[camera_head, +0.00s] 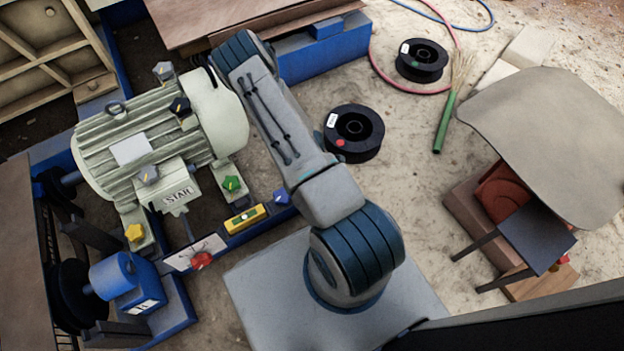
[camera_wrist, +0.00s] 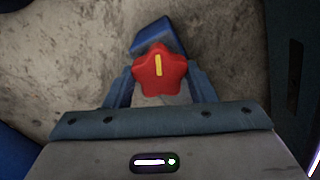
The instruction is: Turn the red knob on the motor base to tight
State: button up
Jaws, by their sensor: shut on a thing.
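A red star-shaped knob (camera_wrist: 160,76) with a yellow mark is in the middle of the wrist view. The mark points nearly straight up and down in the picture. My gripper (camera_wrist: 159,81) is shut on this knob, with a finger on each side. A blue part (camera_wrist: 154,36) shows just behind the knob. In the head view my arm reaches past the right end of the ribbed motor (camera_head: 140,145); the gripper and held knob are hidden there. Green (camera_head: 231,184) and yellow (camera_head: 134,232) knobs sit on the motor's near feet.
A separate red knob (camera_head: 201,260) sits on a white panel at the front. A yellow level (camera_head: 245,219) and a blue knob (camera_head: 282,197) are on the blue frame. Black spools (camera_head: 354,132) lie on the open floor to the right.

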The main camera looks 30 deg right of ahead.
jog(key=shift+m, duration=0.4)
jog(key=m+p, duration=0.1)
jog(key=m, duration=0.1)
jog(key=shift+m+p, duration=0.4)
jog(key=m, duration=1)
jog(key=shift+m, duration=2.7)
jog(key=o, duration=1)
